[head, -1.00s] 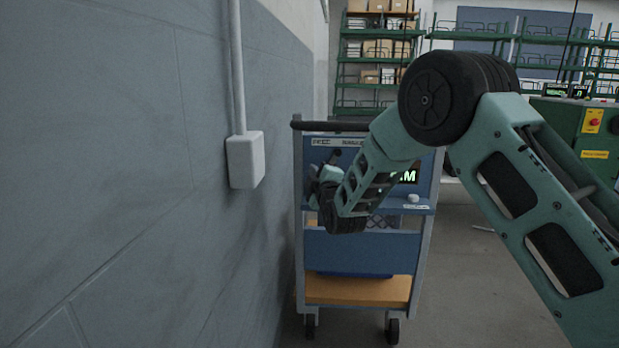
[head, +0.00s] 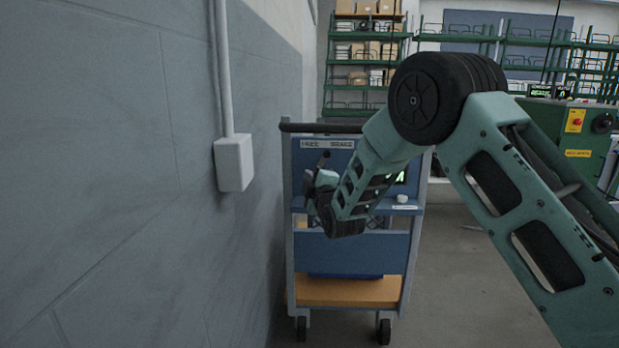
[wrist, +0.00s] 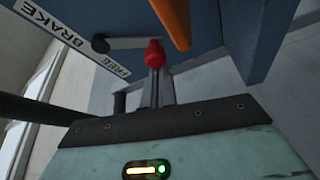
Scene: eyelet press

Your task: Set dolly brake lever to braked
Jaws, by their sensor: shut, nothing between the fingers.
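The arm points from the pivot toward the FREE side of the label strip (wrist: 72,42), which reads BRAKE and FREE. In the head view the lever (head: 323,159) is a small dark shape under the FREE label. My gripper (head: 312,184) is at the dolly's upper front panel, just below the lever. In the wrist view its narrow shut fingers (wrist: 156,88) lie close to the knob. I cannot tell whether they touch it.
The blue dolly (head: 345,252) stands close beside the grey wall (head: 110,190), which carries a white box (head: 234,163). A green machine (head: 560,135) is at the right and green shelving (head: 360,60) behind. Open floor (head: 455,275) lies right of the dolly.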

